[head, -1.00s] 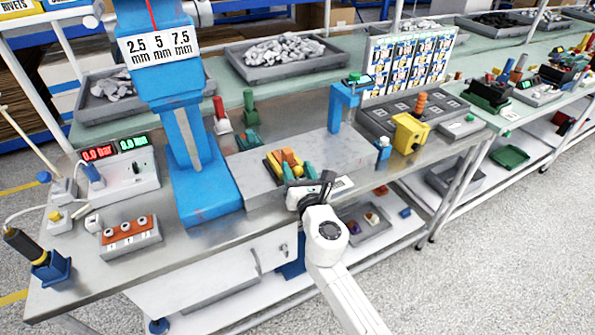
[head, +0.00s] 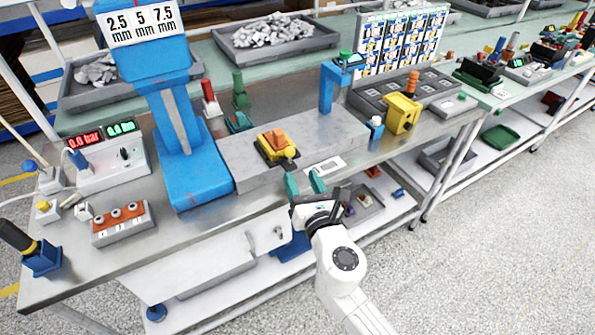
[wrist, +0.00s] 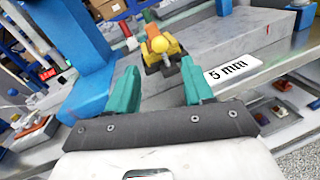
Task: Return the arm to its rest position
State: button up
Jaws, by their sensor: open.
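My gripper (head: 305,184) is in front of the workbench's front edge in the head view, with its two green fingers apart and nothing between them. In the wrist view my gripper (wrist: 157,95) is also open and empty. A yellow and orange device (head: 275,146) sits on the grey block (head: 332,140) beyond my fingers. The device (wrist: 163,52) shows past the fingertips in the wrist view, apart from them. My white arm comes in from the bottom of the head view.
A blue press (head: 185,150) stands left of the block. A label reading "5 mm" (wrist: 228,68) lies on the block's front. A blue post (head: 327,88) and a yellow fixture (head: 402,113) stand to the right. A lower shelf (head: 395,205) holds small parts. The floor at right is clear.

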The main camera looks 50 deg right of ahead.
jog(key=shift+s+a, duration=0.15)
jog(key=shift+s, duration=0.1)
dwell(0.4)
